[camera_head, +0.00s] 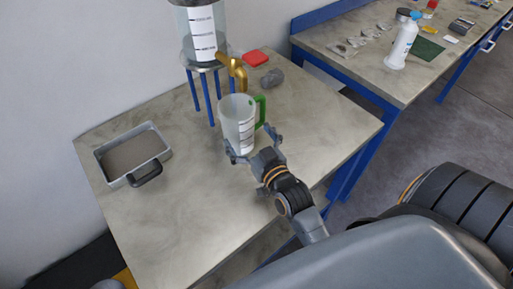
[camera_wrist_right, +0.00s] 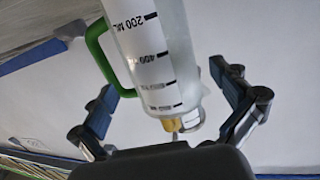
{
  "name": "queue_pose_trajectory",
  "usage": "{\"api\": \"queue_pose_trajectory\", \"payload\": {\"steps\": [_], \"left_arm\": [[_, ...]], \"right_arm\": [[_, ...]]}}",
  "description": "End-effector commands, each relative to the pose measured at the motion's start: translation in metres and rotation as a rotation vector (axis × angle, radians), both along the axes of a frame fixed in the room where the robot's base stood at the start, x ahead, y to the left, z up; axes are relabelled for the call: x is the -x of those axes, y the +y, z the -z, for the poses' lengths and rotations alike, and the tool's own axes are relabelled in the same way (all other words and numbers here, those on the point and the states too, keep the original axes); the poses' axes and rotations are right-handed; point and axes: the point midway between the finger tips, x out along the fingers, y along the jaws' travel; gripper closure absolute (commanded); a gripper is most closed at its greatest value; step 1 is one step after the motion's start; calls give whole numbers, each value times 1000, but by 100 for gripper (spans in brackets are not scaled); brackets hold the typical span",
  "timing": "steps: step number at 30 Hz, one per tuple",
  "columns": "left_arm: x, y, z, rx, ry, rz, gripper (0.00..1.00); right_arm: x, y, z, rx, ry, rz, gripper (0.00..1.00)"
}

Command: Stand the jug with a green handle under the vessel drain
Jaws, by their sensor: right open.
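The clear jug (camera_head: 237,125) stands upright on the table, its green handle (camera_head: 260,110) on the right side. The brass drain tap (camera_head: 233,68) comes off the clear vessel (camera_head: 203,30), and its outlet ends just above the jug's rim in the head view; I cannot tell how well it is centred. My right gripper (camera_head: 250,146) is open, its fingers on either side of the jug's near lower part. My left gripper is not in view.
The vessel rests on a stand with blue legs (camera_head: 209,98). A metal tray (camera_head: 133,153) with a dark handle lies at the left. A red box (camera_head: 255,58) and a grey lump (camera_head: 272,78) lie behind the jug. The table's front area is clear. Another bench holds a white bottle (camera_head: 402,42).

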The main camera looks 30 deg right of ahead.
Motion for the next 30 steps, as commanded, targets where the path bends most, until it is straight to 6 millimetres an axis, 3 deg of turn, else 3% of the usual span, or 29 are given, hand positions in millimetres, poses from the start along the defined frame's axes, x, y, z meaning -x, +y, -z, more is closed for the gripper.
{"api": "queue_pose_trajectory", "payload": {"steps": [6,11,30], "left_arm": [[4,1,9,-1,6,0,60],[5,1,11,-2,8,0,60],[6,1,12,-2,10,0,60]], "right_arm": [[40,3,0,-1,2,-1,0],[55,4,-2,-2,-1,-1,0],[60,4,-4,-1,-1,-1,0]]}}
